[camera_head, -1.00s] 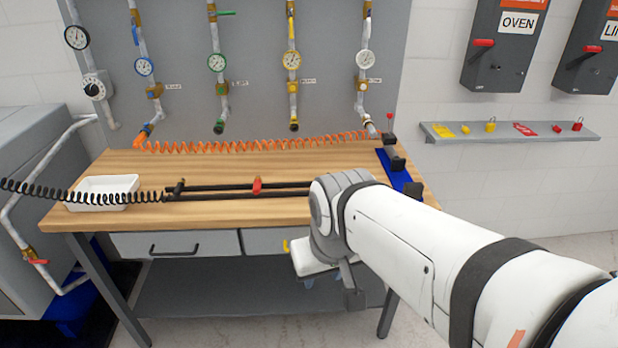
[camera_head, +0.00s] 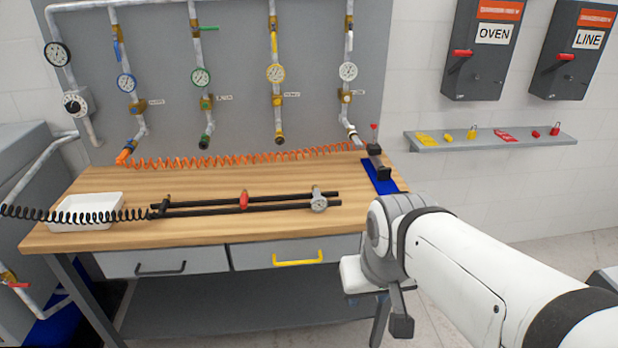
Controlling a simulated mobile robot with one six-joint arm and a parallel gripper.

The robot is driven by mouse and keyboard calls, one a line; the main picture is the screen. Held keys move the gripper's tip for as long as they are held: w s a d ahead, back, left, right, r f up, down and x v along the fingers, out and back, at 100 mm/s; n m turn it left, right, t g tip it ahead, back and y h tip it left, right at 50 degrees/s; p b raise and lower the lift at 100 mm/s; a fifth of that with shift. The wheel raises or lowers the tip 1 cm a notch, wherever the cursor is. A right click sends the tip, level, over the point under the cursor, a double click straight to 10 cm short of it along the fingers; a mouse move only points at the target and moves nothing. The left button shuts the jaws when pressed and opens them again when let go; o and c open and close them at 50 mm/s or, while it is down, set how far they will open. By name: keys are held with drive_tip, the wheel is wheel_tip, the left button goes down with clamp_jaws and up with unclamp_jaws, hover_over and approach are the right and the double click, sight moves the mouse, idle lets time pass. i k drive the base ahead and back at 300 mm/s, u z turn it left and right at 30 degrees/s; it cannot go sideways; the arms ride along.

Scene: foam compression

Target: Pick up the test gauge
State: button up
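A small round gauge with a pale dial (camera_head: 319,203) is at the right end of a black twin-rail fixture (camera_head: 262,206) on the wooden bench. It looks like the test gauge, and its dial faces me. My gripper (camera_head: 398,318) hangs at the end of my white arm, in front of the bench's right front edge. It is apart from the gauge, to its lower right.
A white tray (camera_head: 88,211) and coiled black hose (camera_head: 70,214) lie at the bench's left. A blue mat with a small device (camera_head: 378,172) is at the back right. Wall gauges on pipes (camera_head: 201,77) stand behind. Open wood lies in front of the rails.

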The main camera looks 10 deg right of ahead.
sight(319, 203)
drive_tip(key=u, duration=0.05)
drive_tip(key=i, duration=1)
drive_tip(key=z, duration=0.05)
